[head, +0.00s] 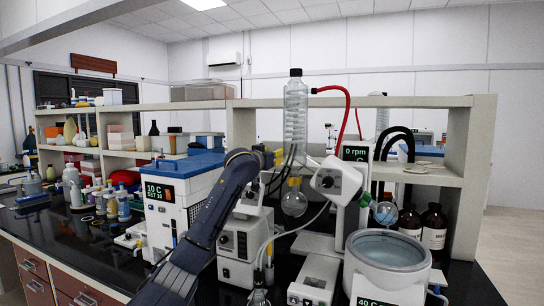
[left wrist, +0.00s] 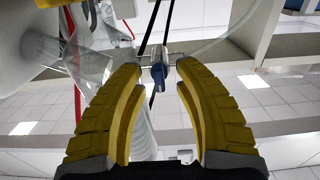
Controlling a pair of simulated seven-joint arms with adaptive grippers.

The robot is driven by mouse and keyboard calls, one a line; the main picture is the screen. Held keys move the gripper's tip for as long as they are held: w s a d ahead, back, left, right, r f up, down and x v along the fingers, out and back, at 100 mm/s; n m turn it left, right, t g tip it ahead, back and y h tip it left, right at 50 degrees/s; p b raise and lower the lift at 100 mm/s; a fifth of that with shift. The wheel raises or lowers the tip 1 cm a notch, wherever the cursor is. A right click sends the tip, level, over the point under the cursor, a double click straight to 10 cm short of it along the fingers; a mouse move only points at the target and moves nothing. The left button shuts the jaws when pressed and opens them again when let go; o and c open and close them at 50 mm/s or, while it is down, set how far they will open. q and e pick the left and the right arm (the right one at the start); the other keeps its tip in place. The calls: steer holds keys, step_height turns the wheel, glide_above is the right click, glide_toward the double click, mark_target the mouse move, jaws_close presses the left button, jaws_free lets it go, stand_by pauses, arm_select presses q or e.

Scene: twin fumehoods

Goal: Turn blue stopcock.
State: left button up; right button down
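The blue stopcock (left wrist: 159,74) shows in the left wrist view on a thin glass tube, with dark tubing running past it. It sits between the tips of my left gripper (left wrist: 158,68), whose two yellow fingers are spread with a visible gap on each side. In the head view my left gripper (head: 278,157) is beside the glassware at the middle, partly hidden by its own arm. I cannot make out the stopcock in the head view. My right gripper is in neither view.
A coiled glass condenser (head: 295,112) with a red hose (head: 345,97) stands above a round flask (head: 294,203). A rotary evaporator head (head: 336,180) and a water bath (head: 388,250) are to the right. A chiller (head: 172,205) is at left.

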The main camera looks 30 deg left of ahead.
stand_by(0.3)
arm_select(q)
jaws_close()
stand_by(0.3)
